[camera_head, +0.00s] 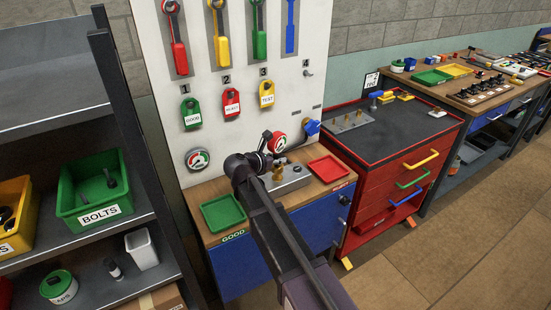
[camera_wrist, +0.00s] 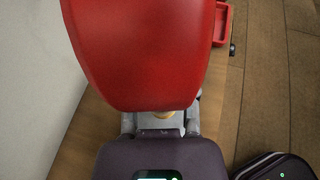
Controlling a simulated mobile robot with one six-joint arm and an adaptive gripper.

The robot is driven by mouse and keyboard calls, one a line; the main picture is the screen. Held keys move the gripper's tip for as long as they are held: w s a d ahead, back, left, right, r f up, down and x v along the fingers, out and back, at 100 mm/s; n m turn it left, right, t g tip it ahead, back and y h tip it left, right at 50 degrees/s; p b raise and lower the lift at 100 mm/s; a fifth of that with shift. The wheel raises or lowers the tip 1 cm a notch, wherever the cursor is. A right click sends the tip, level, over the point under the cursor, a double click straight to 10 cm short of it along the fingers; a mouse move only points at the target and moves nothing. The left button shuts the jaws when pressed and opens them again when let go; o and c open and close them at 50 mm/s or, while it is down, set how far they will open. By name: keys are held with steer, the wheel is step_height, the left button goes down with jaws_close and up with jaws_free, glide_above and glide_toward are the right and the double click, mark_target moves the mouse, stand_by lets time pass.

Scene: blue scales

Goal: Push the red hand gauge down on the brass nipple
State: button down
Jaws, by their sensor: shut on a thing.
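The red hand gauge (camera_head: 278,142) is in my gripper (camera_head: 266,142), above the grey block on the small bench. Its red back (camera_wrist: 145,50) fills the upper middle of the wrist view. My gripper also shows in the wrist view (camera_wrist: 160,131), shut on the lower part of the gauge. A brass nipple (camera_head: 278,172) stands on the grey block (camera_head: 292,179), below the gauge. A bit of brass (camera_wrist: 162,114) shows under the gauge in the wrist view. The gauge hides the rest, and I cannot tell whether it touches the nipple.
A green tray (camera_head: 223,213) lies left of the block and a red tray (camera_head: 328,169) right of it. A blue-handled part (camera_head: 312,127) is close right of the gauge. The white board (camera_head: 215,75) with hanging tags and a round dial (camera_head: 197,159) stands behind.

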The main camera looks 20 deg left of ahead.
steer(key=shift+f+b, duration=1.45)
steer(key=shift+f, duration=0.05)
stand_by(0.8)
steer(key=shift+c, duration=1.7)
jaws_free()
steer(key=shift+s, duration=0.1)
